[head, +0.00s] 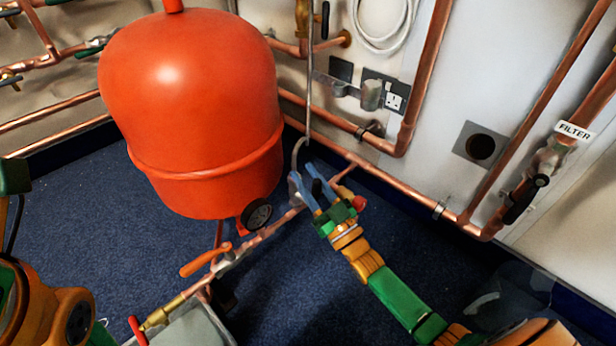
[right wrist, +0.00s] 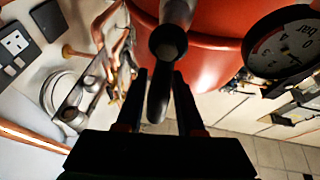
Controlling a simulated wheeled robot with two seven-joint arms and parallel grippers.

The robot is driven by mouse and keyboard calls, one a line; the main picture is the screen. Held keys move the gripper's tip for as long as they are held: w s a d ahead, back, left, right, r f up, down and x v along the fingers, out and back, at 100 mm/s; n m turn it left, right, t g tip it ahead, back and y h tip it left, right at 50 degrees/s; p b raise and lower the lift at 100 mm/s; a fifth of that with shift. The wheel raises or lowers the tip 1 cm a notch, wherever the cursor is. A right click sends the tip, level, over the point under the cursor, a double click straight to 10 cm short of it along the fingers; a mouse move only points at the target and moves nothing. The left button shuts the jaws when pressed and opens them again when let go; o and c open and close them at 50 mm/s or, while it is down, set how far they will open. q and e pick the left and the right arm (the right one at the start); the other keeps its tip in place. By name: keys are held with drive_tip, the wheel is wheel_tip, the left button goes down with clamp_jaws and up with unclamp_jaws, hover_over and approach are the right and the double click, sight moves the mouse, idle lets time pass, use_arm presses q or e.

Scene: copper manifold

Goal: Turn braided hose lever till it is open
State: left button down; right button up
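The braided hose (head: 308,90) hangs down the wall and curves in beside the red vessel, close to my right gripper. A dark lever (right wrist: 158,98), which I take to be the braided hose lever, points towards the right wrist camera from a round dark hub (right wrist: 167,42). My right gripper (head: 304,173) is open, with its blue-looking fingers reaching the pipe near the hose's lower end. In the right wrist view its fingers (right wrist: 159,76) stand on either side of the lever, with narrow gaps showing. My left gripper is not in view; only parts of my left arm show.
The big red vessel (head: 195,105) stands just left of my right gripper. A gauge (head: 257,214) sits below it, and shows large in the right wrist view (right wrist: 285,48). An orange lever (head: 205,262) lies on the lower-left pipe. Copper pipes (head: 400,190) run along the wall.

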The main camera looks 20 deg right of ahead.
sight(319, 195)
drive_tip(key=shift+o, duration=0.6)
drive_tip(key=p+v, duration=0.2)
drive_tip(key=v, duration=0.4)
drive_tip(key=shift+s, duration=0.1)
drive_tip(key=shift+s+d+f, duration=0.15)
drive_tip(key=shift+s, duration=0.2)
drive_tip(key=shift+s+f, duration=0.1)
drive_tip(key=shift+s, duration=0.05)
